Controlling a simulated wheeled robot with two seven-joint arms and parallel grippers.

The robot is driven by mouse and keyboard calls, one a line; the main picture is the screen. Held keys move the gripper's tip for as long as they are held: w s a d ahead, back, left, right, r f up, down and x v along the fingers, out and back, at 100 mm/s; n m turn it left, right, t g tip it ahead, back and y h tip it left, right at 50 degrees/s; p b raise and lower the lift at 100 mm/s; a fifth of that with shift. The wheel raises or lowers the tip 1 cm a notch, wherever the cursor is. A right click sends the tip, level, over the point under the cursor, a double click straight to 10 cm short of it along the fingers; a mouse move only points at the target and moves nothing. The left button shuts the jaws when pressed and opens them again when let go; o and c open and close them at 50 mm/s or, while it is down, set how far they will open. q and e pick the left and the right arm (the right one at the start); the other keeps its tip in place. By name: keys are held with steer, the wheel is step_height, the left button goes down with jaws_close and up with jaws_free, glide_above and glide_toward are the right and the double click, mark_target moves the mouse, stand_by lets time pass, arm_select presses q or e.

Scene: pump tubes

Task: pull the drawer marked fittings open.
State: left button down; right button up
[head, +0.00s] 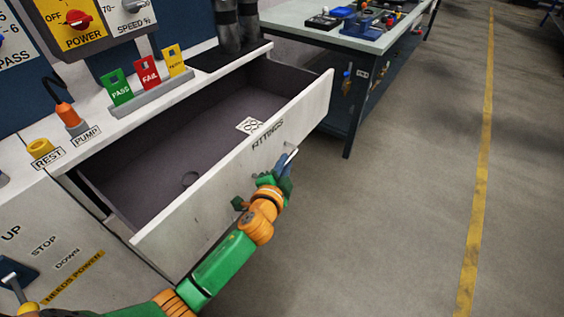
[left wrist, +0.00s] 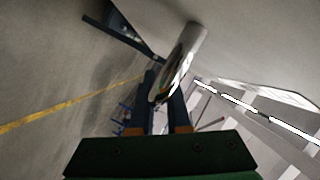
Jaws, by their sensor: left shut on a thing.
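The drawer marked FITTINGS (head: 205,200) stands well out from the white bench, with its dark inside (head: 185,140) in plain view. Its white front carries the word FITTINGS and a pale bar handle (head: 291,156). My left gripper (head: 284,168) is shut on this handle in front of the drawer. In the left wrist view the shiny handle (left wrist: 185,55) lies between the two dark fingers (left wrist: 165,95). My right gripper is in neither view.
A small tag (head: 249,125) and a round dark mark show inside the drawer. PASS, FAIL and a yellow card stand in a grey rack (head: 152,97) on the bench top. A second table (head: 335,38) stands behind. The floor (head: 400,200) to the right is clear.

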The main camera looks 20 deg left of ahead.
arm_select(q)
steer(key=shift+s+d, duration=0.2)
steer(key=shift+d, duration=0.4)
steer(key=c, duration=0.9)
jaws_free()
steer(key=p+v, duration=0.1)
steer(key=v, duration=0.6)
